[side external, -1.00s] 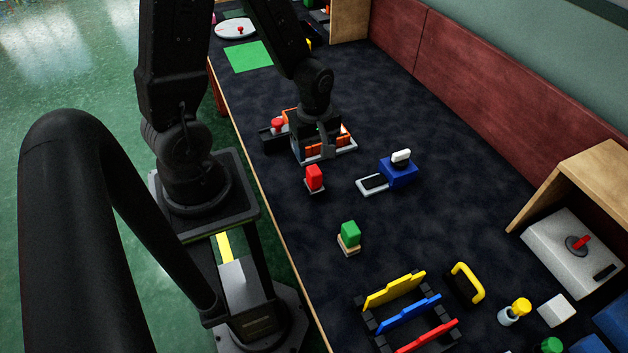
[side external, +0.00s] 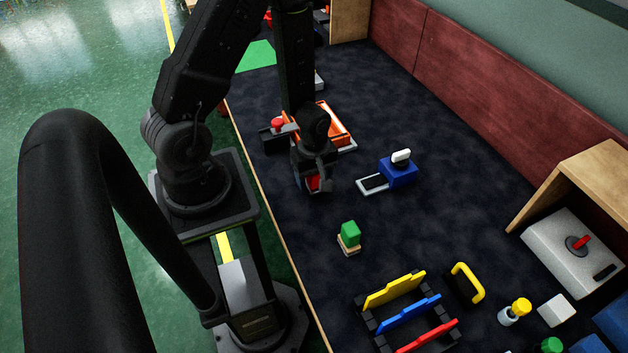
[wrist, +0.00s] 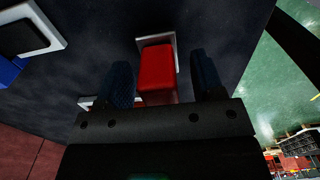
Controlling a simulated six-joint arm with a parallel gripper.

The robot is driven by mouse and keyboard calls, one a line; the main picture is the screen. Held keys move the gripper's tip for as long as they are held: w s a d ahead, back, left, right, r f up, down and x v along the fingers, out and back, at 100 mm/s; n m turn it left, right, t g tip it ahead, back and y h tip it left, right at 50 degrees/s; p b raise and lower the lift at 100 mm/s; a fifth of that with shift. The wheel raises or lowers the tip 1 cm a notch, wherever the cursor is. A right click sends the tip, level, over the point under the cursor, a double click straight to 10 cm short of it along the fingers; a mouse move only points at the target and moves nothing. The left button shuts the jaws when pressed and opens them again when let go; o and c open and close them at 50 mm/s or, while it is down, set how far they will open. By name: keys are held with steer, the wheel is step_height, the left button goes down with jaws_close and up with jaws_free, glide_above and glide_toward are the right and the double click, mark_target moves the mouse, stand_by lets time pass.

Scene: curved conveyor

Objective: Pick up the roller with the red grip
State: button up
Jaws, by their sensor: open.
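The roller with the red grip (side external: 313,184) stands on the dark table directly below my gripper (side external: 315,180), partly covered by it in the side view. In the wrist view its red grip (wrist: 157,72) is a red block, with a pale base plate (wrist: 171,41) showing beyond it. My gripper (wrist: 163,70) is open, with one dark finger on each side of the red grip. Gaps show between the grip and both fingers. The lower part of the roller is hidden in the side view.
A green-topped block (side external: 350,234) stands nearer the camera. A blue device (side external: 398,171) with a white knob and pale plate is to the right. A rack (side external: 402,310) with coloured bars is at the front.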

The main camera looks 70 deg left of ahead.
steer(key=shift+c, duration=0.2)
steer(key=c, duration=1)
steer(key=shift+r, duration=0.15)
step_height(320, 180, up, 10)
steer(key=shift+f, duration=0.15)
stand_by(0.3)
steer(key=o, duration=0.4)
steer(key=shift+c, duration=1.4)
